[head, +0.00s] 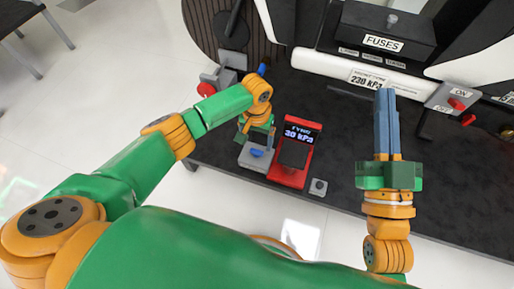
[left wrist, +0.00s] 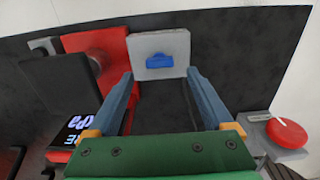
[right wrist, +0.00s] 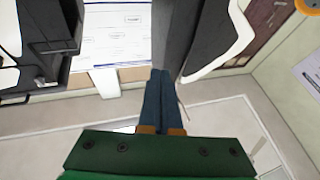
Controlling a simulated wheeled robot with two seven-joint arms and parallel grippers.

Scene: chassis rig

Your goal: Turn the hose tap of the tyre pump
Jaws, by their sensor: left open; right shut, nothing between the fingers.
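The red tyre pump (head: 288,175) stands near the table's front edge. Its dark display shows "30 kPa". A grey block (head: 252,161) beside it, at its left, carries a small blue tap handle (head: 257,152). In the left wrist view the blue handle (left wrist: 160,61) lies crosswise on the block's top face. My left gripper (left wrist: 160,76) is open, its fingers spread to either side of the handle's line. The handle shows past the fingertips and looks untouched. In the head view my left wrist partly hides that gripper. My right gripper (head: 384,92) is shut and empty, away to the right.
A grey fixture with a red knob (head: 206,89) stands left of my left wrist. Another red-knobbed grey block (head: 457,103) is at the right. A black FUSES box (head: 386,32) and a "230 kPa" label (head: 367,79) are at the back. A small grey block (head: 318,187) sits right of the pump.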

